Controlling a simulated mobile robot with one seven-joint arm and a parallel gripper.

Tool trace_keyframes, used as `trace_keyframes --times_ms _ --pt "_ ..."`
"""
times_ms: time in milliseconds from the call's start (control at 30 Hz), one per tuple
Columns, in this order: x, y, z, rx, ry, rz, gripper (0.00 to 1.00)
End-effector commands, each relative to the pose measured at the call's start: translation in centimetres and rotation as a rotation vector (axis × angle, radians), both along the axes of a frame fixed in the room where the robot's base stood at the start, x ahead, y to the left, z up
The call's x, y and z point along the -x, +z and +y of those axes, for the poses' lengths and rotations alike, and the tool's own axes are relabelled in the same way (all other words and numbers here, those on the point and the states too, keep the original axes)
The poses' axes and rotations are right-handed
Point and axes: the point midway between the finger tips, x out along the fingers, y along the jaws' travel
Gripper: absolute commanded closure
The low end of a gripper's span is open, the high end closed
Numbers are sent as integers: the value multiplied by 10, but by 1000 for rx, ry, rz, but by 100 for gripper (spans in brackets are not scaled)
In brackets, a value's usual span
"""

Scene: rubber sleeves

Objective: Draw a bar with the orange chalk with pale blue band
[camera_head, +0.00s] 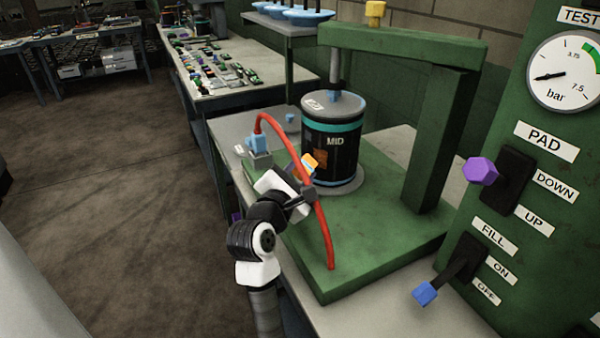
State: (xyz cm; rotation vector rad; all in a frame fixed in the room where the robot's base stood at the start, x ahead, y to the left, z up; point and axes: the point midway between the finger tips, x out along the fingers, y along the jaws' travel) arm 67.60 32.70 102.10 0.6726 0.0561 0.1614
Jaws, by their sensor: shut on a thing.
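The orange chalk with pale blue band (310,162) is in my gripper (301,178), which is shut on it. The chalk points up toward the lower left side of a dark drum (338,168) marked MID, with teal stripes. Orange patches (321,153) show on the drum's dark side near the chalk. I cannot tell whether the chalk touches the drum. A red hose (321,215) passes close by the gripper and partly covers the view there.
The drum stands on a green press base (375,235) under a green arm (400,45). A panel at right has a gauge (565,73), a purple-knobbed lever (480,171) and a blue-tipped lever (425,293). A cluttered bench (250,97) stands behind. The floor at left is clear.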

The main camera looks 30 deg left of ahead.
Motion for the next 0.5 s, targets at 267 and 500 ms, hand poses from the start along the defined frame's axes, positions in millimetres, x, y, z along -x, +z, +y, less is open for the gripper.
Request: trace_keyframes --times_ms 267,500 --pt "0 0 0 0 0 -1 86" --pt "-4 1 1 0 0 -1 86"
